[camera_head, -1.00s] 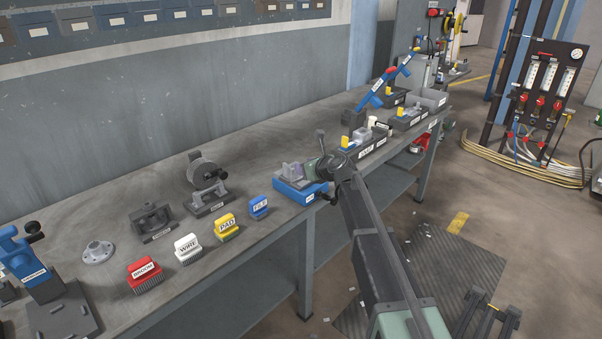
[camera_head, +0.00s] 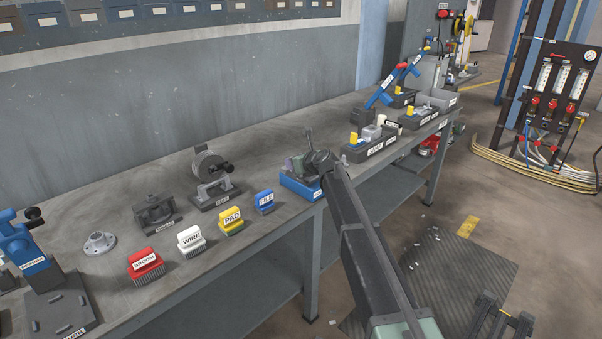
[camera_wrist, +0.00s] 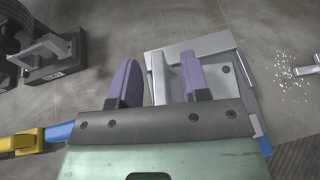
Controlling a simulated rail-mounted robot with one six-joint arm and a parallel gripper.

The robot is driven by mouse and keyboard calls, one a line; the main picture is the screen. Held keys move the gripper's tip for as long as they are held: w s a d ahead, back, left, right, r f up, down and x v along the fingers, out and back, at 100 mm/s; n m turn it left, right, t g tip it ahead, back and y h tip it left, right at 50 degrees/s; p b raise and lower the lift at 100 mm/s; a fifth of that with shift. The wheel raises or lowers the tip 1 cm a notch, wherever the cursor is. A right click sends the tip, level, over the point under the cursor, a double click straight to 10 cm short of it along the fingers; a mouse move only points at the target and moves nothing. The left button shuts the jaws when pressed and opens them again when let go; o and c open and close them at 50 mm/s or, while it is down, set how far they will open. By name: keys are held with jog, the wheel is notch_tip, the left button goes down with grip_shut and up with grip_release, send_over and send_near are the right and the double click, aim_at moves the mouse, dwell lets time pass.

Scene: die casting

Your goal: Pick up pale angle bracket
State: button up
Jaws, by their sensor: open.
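The pale angle bracket (camera_wrist: 172,76) appears as light grey metal between my gripper's fingers in the wrist view. It rests on a blue-based fixture (camera_wrist: 263,143); its exact outline against the fixture's grey top is hard to tell. My gripper (camera_wrist: 158,62) has two purple fingers, apart, reaching down around the upright part. In the head view, my gripper (camera_head: 298,165) is over the blue fixture (camera_head: 301,188) and my arm hides most of the bracket.
Red (camera_head: 146,267), white (camera_head: 190,242), yellow (camera_head: 231,222) and blue (camera_head: 264,202) labelled brushes line the bench front at left. A round-bodied device (camera_head: 212,175) stands behind them. Labelled trays (camera_head: 372,147) stand to the right. Pale chips (camera_wrist: 287,75) lie beside the fixture.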

jog(key=shift+r, duration=0.1)
grip_shut()
dwell(0.3)
notch_tip(320, 180, up, 20)
jog(key=p, duration=2)
